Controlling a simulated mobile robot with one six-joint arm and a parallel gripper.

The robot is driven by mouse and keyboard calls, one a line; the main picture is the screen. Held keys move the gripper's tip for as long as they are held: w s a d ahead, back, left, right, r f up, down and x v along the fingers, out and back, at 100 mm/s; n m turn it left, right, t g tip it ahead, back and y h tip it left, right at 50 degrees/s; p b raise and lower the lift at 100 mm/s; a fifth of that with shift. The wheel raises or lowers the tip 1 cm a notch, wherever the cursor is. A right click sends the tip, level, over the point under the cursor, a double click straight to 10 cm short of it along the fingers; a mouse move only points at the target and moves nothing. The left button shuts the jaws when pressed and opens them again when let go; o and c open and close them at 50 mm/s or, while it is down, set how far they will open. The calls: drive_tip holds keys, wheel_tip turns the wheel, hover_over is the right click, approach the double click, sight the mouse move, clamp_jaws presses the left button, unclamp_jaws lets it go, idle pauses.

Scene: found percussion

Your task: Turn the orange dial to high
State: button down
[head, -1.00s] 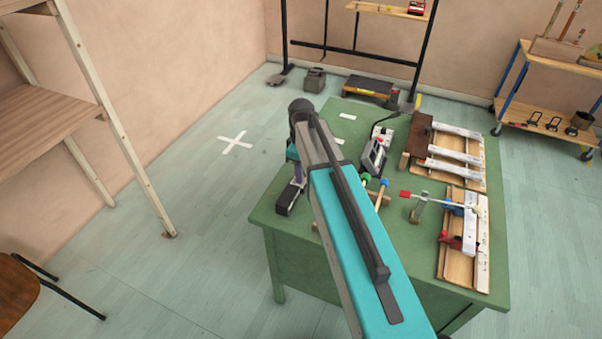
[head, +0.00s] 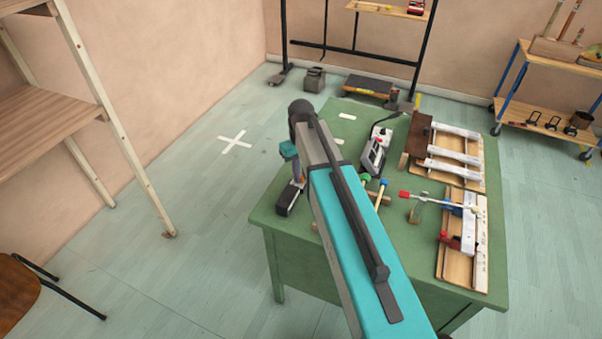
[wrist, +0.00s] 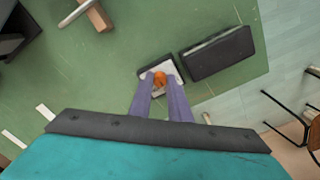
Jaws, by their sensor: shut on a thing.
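The orange dial (wrist: 159,78) shows in the wrist view as a small orange knob on a pale plate (wrist: 171,68). A dark block (wrist: 219,53) lies beside the plate. My gripper (wrist: 160,84) has its two purple fingers close around the dial, shut on it. In the head view, my gripper (head: 298,178) is low at the left side of the green table, mostly behind my arm. The dark block (head: 288,200) shows there at the table's left edge. The dial itself is hidden in the head view. I cannot read the dial's setting or any marks.
The green table (head: 275,222) also holds a grey device (head: 375,150) and mallets with coloured heads (head: 366,178). Wooden boards with pale bars (head: 455,150) stand at the right. A wooden shelf (head: 50,120) is at the left. Open floor lies between shelf and table.

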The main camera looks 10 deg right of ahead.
sight(301, 176)
drive_tip(key=m, duration=0.5)
drive_tip(key=shift+m, duration=0.3)
drive_tip(key=m, duration=0.4)
drive_tip(key=shift+m, duration=0.4)
drive_tip(key=c, duration=1.6)
unclamp_jaws()
drive_tip(key=shift+c, duration=0.2)
drive_tip(key=shift+r, duration=0.15)
wheel_tip(301, 176, up, 14)
drive_tip(key=b, duration=0.2)
drive_tip(key=shift+f, duration=0.2)
